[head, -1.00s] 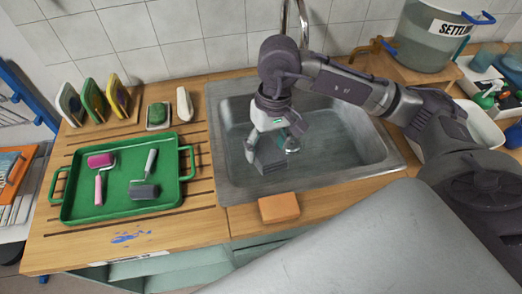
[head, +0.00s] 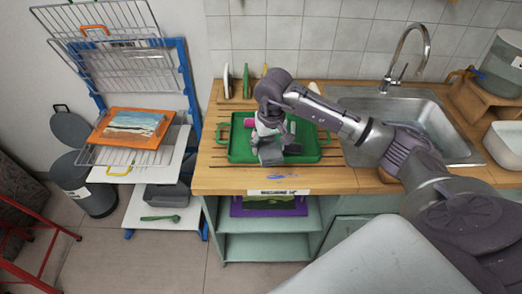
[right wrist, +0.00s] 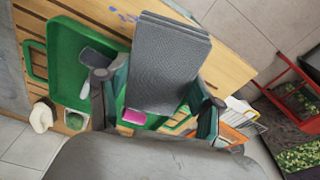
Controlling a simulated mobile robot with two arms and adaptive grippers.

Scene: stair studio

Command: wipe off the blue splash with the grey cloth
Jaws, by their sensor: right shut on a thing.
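The blue splash (head: 283,177) is a small smear on the wooden counter (head: 225,181), in front of the green tray (head: 238,149). It also shows at the top of the right wrist view (right wrist: 122,15). My right gripper (head: 274,143) is shut on the folded grey cloth (head: 270,155), which hangs below the fingers over the tray's front part, just behind the splash. In the right wrist view the cloth (right wrist: 168,62) sits between the two fingers, apart from the splash. I cannot tell whether it touches anything below. My left gripper is not in view.
The tray holds a pink roller (right wrist: 133,117) and a grey roller (right wrist: 97,57). The sink (head: 433,118) is to the right. A drying rack with an orange-framed picture (head: 130,127) stands left of the counter. The counter's front edge is close to the splash.

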